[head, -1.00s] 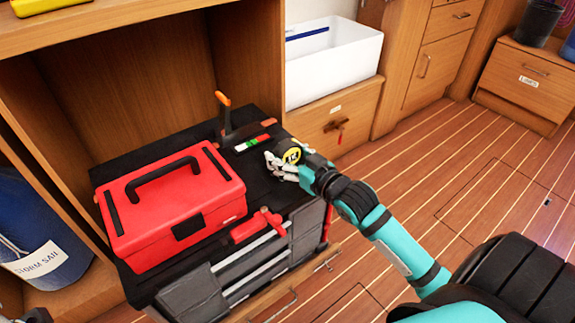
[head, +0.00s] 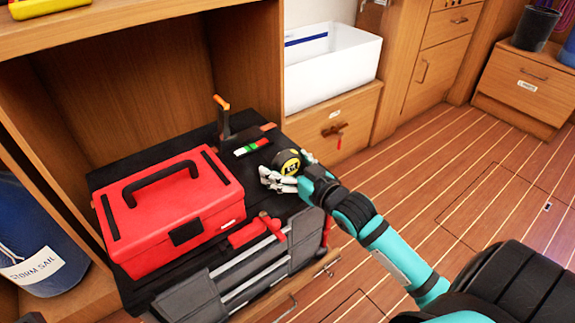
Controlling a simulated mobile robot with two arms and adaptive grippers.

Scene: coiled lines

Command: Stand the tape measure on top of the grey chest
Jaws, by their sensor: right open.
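The tape measure (head: 289,161), black with a yellow label, stands on the black top near the right edge of the grey chest (head: 215,290). My right gripper (head: 272,177) is open beside it, on its near-left side, with its fingers close to the tape measure. Whether the fingers touch it I cannot tell. The tape measure's lower part is partly hidden by the gripper. My left gripper is not in view.
A red toolbox (head: 170,205) fills the left of the chest top. A red clamp (head: 256,232) lies along its front edge. A small level (head: 251,146) and an orange-handled tool (head: 222,115) lie behind the tape measure. A white bin (head: 332,65) stands beyond.

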